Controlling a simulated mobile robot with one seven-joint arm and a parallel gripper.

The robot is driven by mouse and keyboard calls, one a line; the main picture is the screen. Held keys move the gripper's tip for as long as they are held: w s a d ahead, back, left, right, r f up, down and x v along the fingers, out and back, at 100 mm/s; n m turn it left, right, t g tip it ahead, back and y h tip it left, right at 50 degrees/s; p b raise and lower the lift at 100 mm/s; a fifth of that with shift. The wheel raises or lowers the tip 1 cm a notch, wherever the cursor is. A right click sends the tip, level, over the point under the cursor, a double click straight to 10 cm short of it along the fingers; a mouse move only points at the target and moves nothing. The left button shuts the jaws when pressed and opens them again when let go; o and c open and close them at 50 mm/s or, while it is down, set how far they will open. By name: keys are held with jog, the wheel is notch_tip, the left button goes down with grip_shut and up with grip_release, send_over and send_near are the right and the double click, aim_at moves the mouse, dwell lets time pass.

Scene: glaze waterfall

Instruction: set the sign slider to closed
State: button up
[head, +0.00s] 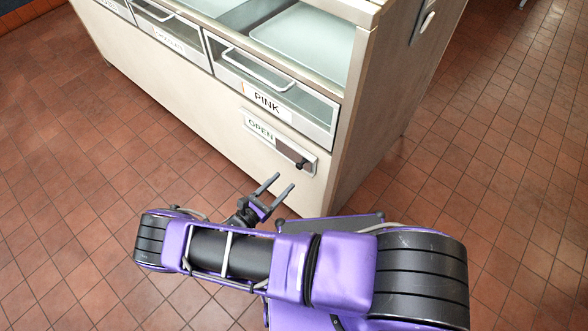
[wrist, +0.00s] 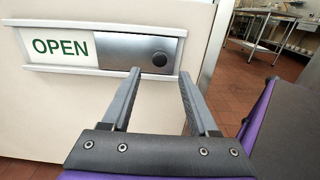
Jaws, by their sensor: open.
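The sign slider (head: 280,143) is mounted low on the cream front of the counter, near its right corner. The word OPEN shows on its white left part, and a grey metal plate with a dark round knob (head: 301,163) covers the right part. In the wrist view the sign (wrist: 58,47) fills the upper left, and the knob (wrist: 159,59) sits at the plate's right end. My gripper (head: 284,182) is open and empty, below and slightly left of the knob in the head view. In the wrist view its fingertips (wrist: 159,72) lie either side of the knob's line, apparently short of it.
The counter (head: 200,90) has drawers above the sign, one labelled PINK (head: 268,101). A small switch-like fitting (head: 424,27) is on its right side. Tiled floor (head: 480,200) is clear to the right. A metal table (wrist: 270,40) stands farther back.

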aim_at(298, 167)
jog(key=x, duration=0.6)
jog(key=shift+w+d, duration=0.25)
grip_shut()
dwell(1.2)
